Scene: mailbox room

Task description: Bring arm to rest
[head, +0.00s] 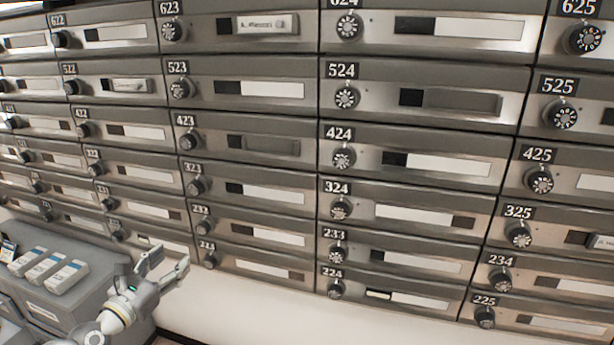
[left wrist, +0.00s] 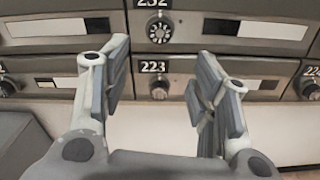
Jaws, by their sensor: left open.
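My left gripper (head: 168,268) is at the lower left of the head view, in front of the lowest mailbox rows. Its two fingers are apart and nothing is between them. In the left wrist view the open fingers (left wrist: 160,90) frame mailbox 223 (left wrist: 220,88) and its round dial (left wrist: 160,90). The fingers appear apart from the mailbox fronts, though the exact gap is hard to judge. My right gripper is in neither view.
A wall of numbered mailboxes (head: 250,145) with dials and label slots fills the head view. A grey cabinet (head: 90,290) at the lower left carries several small boxes (head: 66,277). Bare white wall (head: 250,315) lies below the mailboxes.

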